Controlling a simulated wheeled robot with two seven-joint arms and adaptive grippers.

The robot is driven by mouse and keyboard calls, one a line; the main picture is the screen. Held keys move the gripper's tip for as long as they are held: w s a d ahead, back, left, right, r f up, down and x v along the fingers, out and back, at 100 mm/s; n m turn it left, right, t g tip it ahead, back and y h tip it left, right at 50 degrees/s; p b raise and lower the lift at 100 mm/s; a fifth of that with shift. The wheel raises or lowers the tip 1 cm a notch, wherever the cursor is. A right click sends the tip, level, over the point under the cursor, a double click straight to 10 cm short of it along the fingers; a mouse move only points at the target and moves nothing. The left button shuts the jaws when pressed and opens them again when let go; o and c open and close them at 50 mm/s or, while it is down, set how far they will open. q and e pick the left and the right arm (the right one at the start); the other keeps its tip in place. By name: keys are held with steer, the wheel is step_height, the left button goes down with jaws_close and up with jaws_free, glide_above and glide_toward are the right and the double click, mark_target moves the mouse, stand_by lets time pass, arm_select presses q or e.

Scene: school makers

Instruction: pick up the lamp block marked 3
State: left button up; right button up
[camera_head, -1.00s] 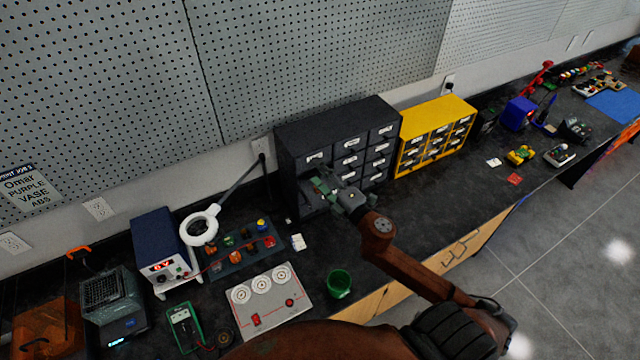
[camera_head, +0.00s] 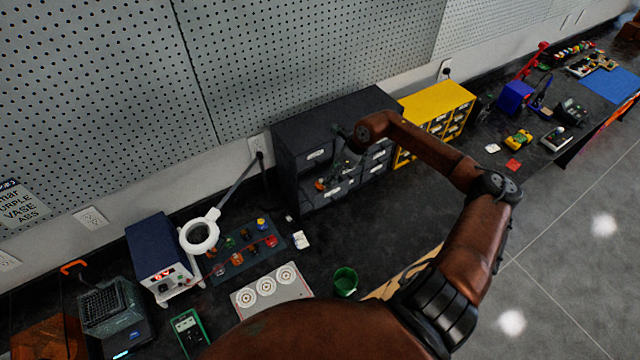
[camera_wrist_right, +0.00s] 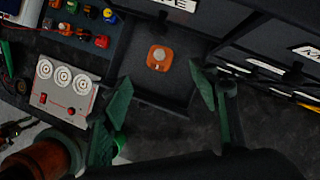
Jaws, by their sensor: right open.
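An orange block with a pale round top (camera_wrist_right: 160,58) lies in an open drawer (camera_wrist_right: 185,98) of the dark cabinet. I cannot read a number on it. The block also shows as a small orange spot in the head view (camera_head: 320,184). My right gripper (camera_wrist_right: 158,115) is open and empty, with its green fingers apart on either side of the drawer's front part. In the head view the right gripper (camera_head: 340,172) is in front of the cabinet, over the drawer, partly hidden by my wrist. My left gripper is not in view.
The dark drawer cabinet (camera_head: 300,140) stands against the pegboard wall, beside a yellow cabinet (camera_head: 450,97). A dark tray of several coloured blocks (camera_head: 238,258), a white panel with three dials (camera_head: 248,300) and a green cup (camera_head: 345,281) are on the bench.

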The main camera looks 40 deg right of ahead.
steer(key=x, duration=0.2)
steer(key=shift+w+f, duration=0.15)
steer(key=shift+f, duration=0.2)
steer(key=shift+p+x, duration=0.45)
steer(key=shift+x, duration=0.45)
steer(key=x, duration=0.4)
steer(key=shift+f+p, duration=0.1)
steer(key=shift+p, duration=0.3)
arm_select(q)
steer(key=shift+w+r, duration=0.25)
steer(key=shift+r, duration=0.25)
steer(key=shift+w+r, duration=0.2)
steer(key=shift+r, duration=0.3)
arm_select(e)
steer(key=c, duration=1.2)
